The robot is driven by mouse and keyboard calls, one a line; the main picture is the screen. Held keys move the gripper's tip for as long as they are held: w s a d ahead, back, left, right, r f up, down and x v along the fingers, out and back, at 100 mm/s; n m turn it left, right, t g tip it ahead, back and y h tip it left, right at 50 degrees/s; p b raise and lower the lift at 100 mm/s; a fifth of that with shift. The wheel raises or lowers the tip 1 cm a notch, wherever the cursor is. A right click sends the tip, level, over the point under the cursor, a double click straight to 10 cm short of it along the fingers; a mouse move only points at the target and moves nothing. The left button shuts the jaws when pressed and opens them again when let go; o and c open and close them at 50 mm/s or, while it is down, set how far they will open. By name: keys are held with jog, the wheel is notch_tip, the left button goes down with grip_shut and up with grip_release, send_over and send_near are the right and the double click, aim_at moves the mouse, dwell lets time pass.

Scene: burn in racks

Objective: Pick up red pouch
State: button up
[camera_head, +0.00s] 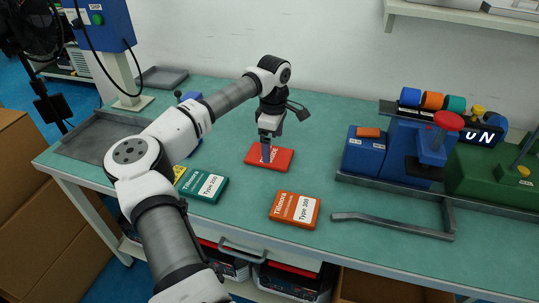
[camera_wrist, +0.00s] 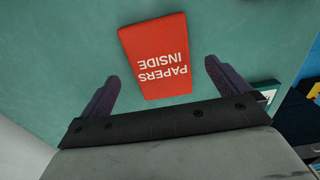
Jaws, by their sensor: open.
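The red pouch (camera_head: 281,159) lies flat on the green bench top, near the middle in the head view. In the wrist view the red pouch (camera_wrist: 155,52) shows white lettering "PAPERS INSIDE", upside down, in the upper middle. My gripper (camera_head: 266,155) is above the pouch in the head view, pointing down and covering part of it. In the wrist view my gripper (camera_wrist: 160,80) has its two dark fingers spread wide, one on each side of the pouch's near end. Nothing is held between them. The exact height above the pouch cannot be told.
A green box (camera_head: 202,186) and an orange box (camera_head: 295,209) lie on the bench (camera_head: 350,185) in front of the pouch. A blue machine with a red knob (camera_head: 448,121) stands right, beside a grey metal bar (camera_head: 390,222). A grey tray (camera_head: 95,138) lies left. The bench behind the pouch is clear.

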aim_at(273, 155)
notch_tip(273, 155, down, 4)
jog(key=shift+f+p, duration=0.1)
jog(key=shift+p, duration=0.3)
jog(key=c, duration=0.9)
jog(key=shift+r, duration=0.2)
